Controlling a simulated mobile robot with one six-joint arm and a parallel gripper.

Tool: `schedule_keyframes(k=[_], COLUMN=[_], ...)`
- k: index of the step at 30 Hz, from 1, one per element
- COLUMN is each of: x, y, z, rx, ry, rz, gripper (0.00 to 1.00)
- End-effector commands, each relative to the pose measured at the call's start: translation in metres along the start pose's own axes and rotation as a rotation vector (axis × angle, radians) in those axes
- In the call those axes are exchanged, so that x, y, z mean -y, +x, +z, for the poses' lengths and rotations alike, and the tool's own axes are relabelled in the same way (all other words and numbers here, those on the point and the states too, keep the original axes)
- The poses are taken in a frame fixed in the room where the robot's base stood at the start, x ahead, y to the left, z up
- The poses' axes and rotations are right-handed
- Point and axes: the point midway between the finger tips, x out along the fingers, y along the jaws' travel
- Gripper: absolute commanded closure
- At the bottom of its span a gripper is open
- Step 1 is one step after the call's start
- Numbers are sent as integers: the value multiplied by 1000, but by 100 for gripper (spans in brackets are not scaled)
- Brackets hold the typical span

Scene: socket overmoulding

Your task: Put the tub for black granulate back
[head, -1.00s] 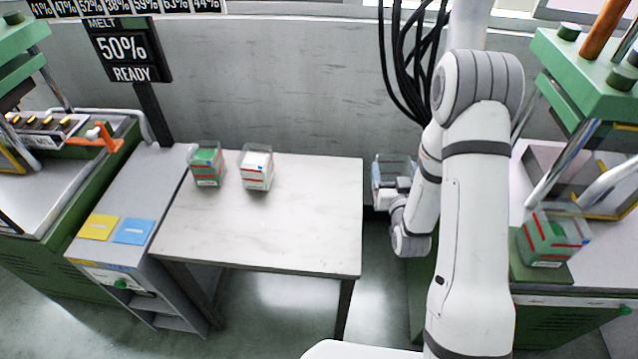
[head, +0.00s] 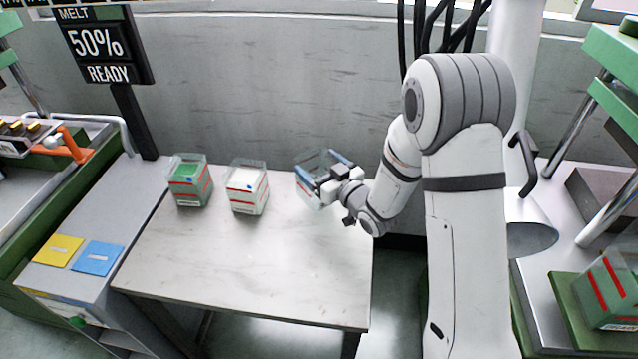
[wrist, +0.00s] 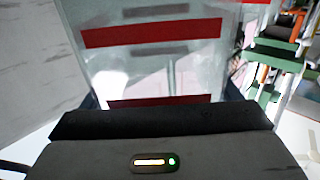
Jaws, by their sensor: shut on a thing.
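A clear tub with red stripes (head: 308,183) is in my gripper (head: 330,179), at the back right of the table (head: 240,275). My gripper is shut on it, with the jaws at its sides. I cannot tell whether the tub touches the tabletop. In the wrist view the clear wall with red bands (wrist: 150,34) fills the upper middle, and no granulate shows through it. The dark jaw bar (wrist: 160,122) lies across the front. The tub's label is not readable.
A tub with green content (head: 188,186) and one with white content (head: 247,190) stand to the left on the table. The table's front is clear. A grey cabinet (head: 110,215) adjoins it at left. Another red-striped tub (head: 608,290) stands on the machine at right.

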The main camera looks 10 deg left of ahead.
Motion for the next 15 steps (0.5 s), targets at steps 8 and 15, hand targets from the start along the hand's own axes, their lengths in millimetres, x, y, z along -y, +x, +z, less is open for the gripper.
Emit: schedule_keyframes(k=[8,15], x=[1,2], y=[1,1], z=[32,46], rx=[2,-2], ry=[2,-1], rz=[-1,-1], gripper=[76,76])
